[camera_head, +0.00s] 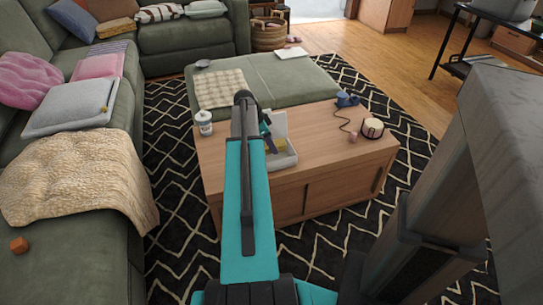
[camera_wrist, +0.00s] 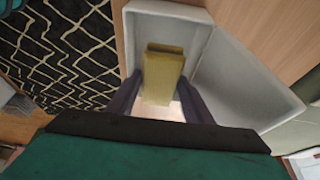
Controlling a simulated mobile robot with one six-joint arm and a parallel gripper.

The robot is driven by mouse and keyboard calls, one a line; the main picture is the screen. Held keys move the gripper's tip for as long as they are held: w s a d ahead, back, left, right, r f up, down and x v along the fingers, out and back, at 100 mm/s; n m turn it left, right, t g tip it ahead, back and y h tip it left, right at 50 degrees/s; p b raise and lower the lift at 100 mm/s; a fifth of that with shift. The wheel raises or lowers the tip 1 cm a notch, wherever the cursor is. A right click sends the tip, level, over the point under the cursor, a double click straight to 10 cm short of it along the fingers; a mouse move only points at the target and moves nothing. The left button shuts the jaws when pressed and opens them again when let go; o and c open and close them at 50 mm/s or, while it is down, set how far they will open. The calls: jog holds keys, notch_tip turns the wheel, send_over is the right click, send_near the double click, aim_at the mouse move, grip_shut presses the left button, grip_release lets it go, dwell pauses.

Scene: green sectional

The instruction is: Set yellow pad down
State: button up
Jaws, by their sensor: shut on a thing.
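The yellow pad (camera_wrist: 165,68) is between the two dark fingers of my gripper (camera_wrist: 160,90) in the wrist view. My gripper is shut on it. Behind the pad is a light grey open box (camera_wrist: 245,85); the pad is inside or just above it, and I cannot tell whether it touches the bottom. In the head view the box (camera_head: 281,161) sits on the wooden coffee table (camera_head: 330,150), with a bit of the yellow pad (camera_head: 271,146) showing. My gripper (camera_head: 267,132) is at the box, partly hidden behind my arm.
A white jar (camera_head: 205,122) stands at the table's left end. A blue object (camera_head: 347,99) with a cord and a round candle-like item (camera_head: 372,128) are at the right. A green ottoman (camera_head: 290,80) is behind, and a green sofa (camera_head: 60,255) is at the left.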

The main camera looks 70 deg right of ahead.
aim_at(271, 154)
jog(key=shift+f, duration=1.1)
jog(key=shift+f+b, duration=0.4)
jog(key=shift+f, duration=1.45)
jog(key=shift+f, duration=0.15)
jog(key=o, duration=0.8)
jog(key=p+v, duration=0.2)
jog(key=v, duration=1)
jog(key=shift+s, duration=0.1)
